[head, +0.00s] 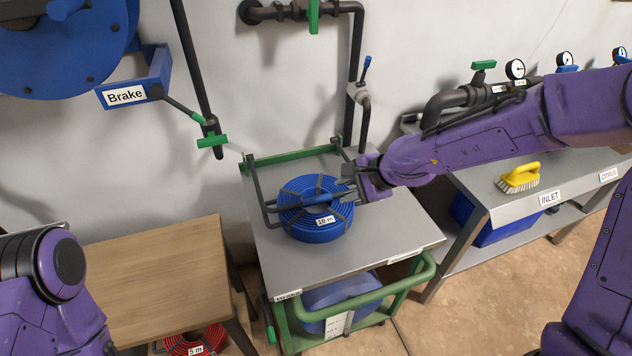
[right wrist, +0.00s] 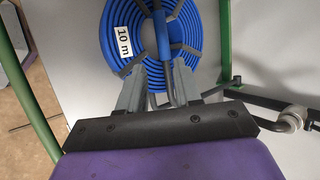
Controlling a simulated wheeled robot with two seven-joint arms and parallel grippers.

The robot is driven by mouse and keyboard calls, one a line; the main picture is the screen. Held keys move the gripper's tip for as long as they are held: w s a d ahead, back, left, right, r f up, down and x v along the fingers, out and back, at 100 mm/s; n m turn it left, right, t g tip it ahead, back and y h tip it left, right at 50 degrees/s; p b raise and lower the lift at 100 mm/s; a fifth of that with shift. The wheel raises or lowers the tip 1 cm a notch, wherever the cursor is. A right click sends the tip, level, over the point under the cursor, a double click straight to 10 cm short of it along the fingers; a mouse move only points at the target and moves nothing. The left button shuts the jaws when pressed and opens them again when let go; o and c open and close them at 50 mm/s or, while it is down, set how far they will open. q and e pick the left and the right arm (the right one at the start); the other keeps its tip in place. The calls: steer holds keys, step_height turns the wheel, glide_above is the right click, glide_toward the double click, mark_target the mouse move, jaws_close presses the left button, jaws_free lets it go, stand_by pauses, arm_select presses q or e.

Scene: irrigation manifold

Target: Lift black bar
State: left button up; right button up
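A dark bar frame (head: 258,187) is joined to the back of the grey cart top and reaches forward over a blue hose coil (head: 316,232) labelled 10 m. A blue sleeve (head: 322,197) lies across the top of the coil and also shows in the right wrist view (right wrist: 160,32). My right gripper (head: 346,190) is at the right end of this sleeve. My left gripper is out of view.
The coil lies on the cart top (head: 375,245), which has a green handle (head: 410,285). A wooden table (head: 170,275) stands at the left. A bench at the right holds a yellow brush (head: 520,177). Pipes and green valves (head: 212,141) are on the wall behind.

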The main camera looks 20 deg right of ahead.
mark_target(318, 198)
steer(key=x, duration=0.3)
steer(key=b+x, duration=0.1)
steer(key=x, duration=0.5)
steer(key=shift+w+a, duration=0.25)
steer(key=shift+a, duration=0.2)
steer(key=shift+w+a+f, duration=0.1)
steer(key=shift+a, duration=0.1)
jaws_close()
